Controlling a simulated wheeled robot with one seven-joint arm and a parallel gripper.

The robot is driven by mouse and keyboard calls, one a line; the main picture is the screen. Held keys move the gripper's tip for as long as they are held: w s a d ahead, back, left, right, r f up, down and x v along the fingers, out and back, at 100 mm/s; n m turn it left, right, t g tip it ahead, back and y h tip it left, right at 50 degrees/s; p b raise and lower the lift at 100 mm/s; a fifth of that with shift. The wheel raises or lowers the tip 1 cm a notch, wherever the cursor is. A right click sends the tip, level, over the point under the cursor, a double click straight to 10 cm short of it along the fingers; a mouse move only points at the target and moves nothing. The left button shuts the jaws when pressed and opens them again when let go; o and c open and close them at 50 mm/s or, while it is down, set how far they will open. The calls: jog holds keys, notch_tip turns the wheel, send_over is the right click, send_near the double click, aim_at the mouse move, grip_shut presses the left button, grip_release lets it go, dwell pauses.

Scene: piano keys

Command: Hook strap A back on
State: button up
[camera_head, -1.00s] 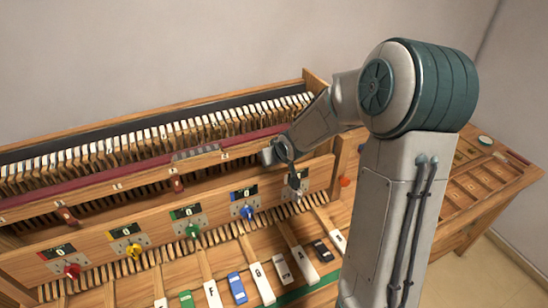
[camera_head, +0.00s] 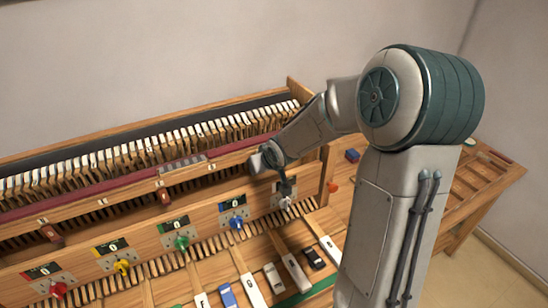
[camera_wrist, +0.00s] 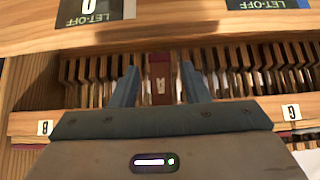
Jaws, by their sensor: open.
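In the wrist view my gripper (camera_wrist: 160,85) is open, with one blue-grey finger on each side of a red-brown strap (camera_wrist: 159,64). The strap has a wood-brown lower part with a small white mark, too small and turned to read surely. I cannot tell whether the fingers touch it. The strap between the fingers is hidden there behind my arm.
A panel with coloured knobs (camera_head: 181,243) and small displays runs below the rail. Keys and small blocks (camera_head: 227,295) lie in front. Rows of wooden parts (camera_wrist: 230,70) stand close behind the strap. A blue block (camera_head: 352,155) lies on the right-hand bench.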

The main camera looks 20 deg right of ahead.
jog(key=v, duration=1.1)
dwell(1.2)
jog(key=shift+s+r, duration=0.15)
jog(key=shift+r, duration=0.05)
dwell(0.4)
jog(key=s+f+g+h+b, duration=0.35)
jog(key=s+f, duration=0.35)
jog(key=f, duration=0.3)
jog(key=s+a+r+m+y+b, duration=0.1)
jog(key=s+r, duration=0.1)
jog(key=s, duration=0.5)
jog(key=s+a+r+m+y+b, duration=0.1)
jog(key=s+r+b, duration=0.1)
jog(key=s, duration=0.5)
jog(key=shift+s+r, duration=0.2)
jog(key=shift+r, duration=0.5)
jog(key=shift+g, duration=0.25)
